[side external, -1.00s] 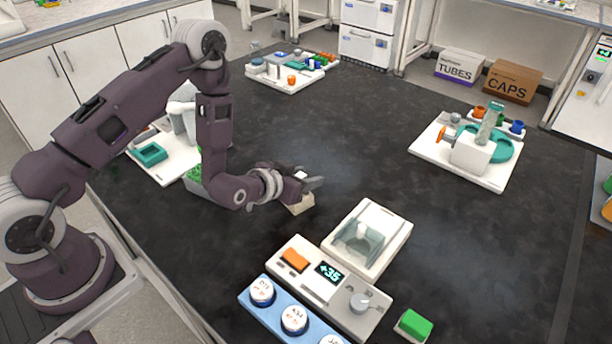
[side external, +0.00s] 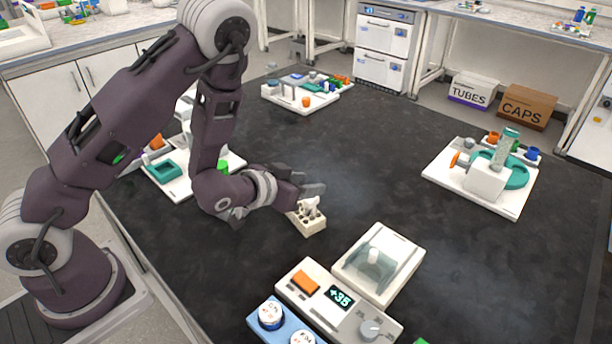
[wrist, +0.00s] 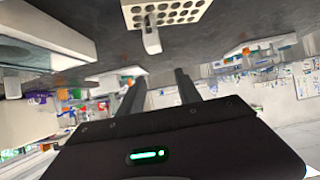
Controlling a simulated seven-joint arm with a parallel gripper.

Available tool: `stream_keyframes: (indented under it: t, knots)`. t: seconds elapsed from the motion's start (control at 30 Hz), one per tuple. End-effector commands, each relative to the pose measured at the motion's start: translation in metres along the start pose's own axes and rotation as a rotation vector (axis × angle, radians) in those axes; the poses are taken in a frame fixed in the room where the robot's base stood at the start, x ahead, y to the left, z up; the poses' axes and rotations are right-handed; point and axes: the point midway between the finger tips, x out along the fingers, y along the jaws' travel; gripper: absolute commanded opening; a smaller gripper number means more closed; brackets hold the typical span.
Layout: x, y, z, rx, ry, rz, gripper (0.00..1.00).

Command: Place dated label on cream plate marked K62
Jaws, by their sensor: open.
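I cannot make out a dated label or a plate marked K62 in either view. A small cream block with holes (side external: 313,226) stands on the dark bench, with a white piece (side external: 309,207) upright on or in it. In the wrist view the holed block (wrist: 190,12) is at the top edge, and the white piece (wrist: 151,40) shows beside its rim. My gripper (side external: 303,182) is open, just above and behind the block in the side view. Its two fingers (wrist: 160,90) are apart in the wrist view, with nothing visible between them.
A cream console (side external: 322,310) reading +35 and a clear-lidded box (side external: 375,262) stand front right of the block. A blue tray (side external: 256,309) holds round white marked pieces. A teal-disc station (side external: 515,178) is at right.

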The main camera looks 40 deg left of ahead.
Motion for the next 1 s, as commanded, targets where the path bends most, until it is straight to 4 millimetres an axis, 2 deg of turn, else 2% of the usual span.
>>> stream_keyframes:
  t: [0.2, 0.5, 0.63, 0.67, 0.77, 0.87, 0.9, 1.0]
  knots:
    - [-0.009, 0.001, -0.016, 0.005, -0.001, 0.004, 0.41]
    - [-0.011, -0.001, -0.021, -0.007, -0.006, -0.004, 0.41]
    - [-0.028, -0.012, -0.043, -0.076, -0.063, -0.045, 0.41]
    - [-0.036, -0.015, -0.051, -0.099, -0.087, -0.056, 0.41]
    - [-0.078, -0.021, -0.073, -0.160, -0.192, -0.067, 0.41]
    - [-0.139, -0.022, -0.089, -0.178, -0.299, -0.043, 0.41]
    - [-0.168, -0.021, -0.091, -0.170, -0.340, -0.029, 0.41]
    - [-0.241, -0.017, -0.085, -0.119, -0.431, 0.000, 0.41]
